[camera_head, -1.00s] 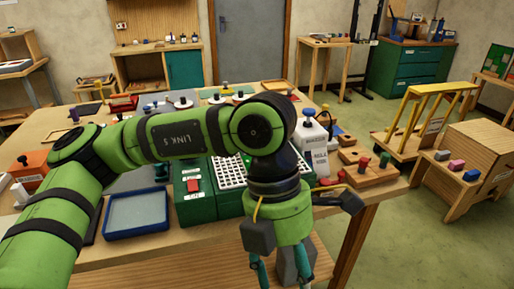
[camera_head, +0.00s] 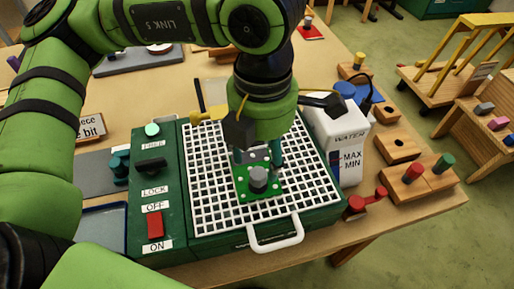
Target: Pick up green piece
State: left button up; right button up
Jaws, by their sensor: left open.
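The green piece (camera_head: 262,191) is a flat green plate with a grey knob. It lies on the white grid (camera_head: 213,205) of the green machine. My left gripper (camera_head: 258,158) points down over the green piece with its fingers apart. The fingertips are at or just above the plate's far part, behind the knob from this view. I cannot tell whether they touch it. The gripper body hides part of the grid behind. My right gripper is not in view.
The machine's panel has a red switch (camera_head: 155,225) and a black lock knob (camera_head: 150,166). A white water bottle (camera_head: 338,140) stands close on the right. Wooden blocks with coloured pegs (camera_head: 415,180) are further right. A white handle (camera_head: 277,236) sticks out in front.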

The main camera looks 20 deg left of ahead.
aim_at(259, 172)
pick_arm(q)
jog(key=shift+s+f, duration=0.3)
jog(key=shift+f, duration=0.05)
jog(key=shift+s+d+f+p, duration=0.1)
jog(key=shift+s+f+p, duration=0.2)
jog(key=shift+f+p, duration=0.6)
jog(key=f, duration=0.2)
jog(key=f+p, duration=0.1)
jog(key=shift+w+f, duration=0.25)
jog(key=shift+f, duration=0.2)
grip_shut()
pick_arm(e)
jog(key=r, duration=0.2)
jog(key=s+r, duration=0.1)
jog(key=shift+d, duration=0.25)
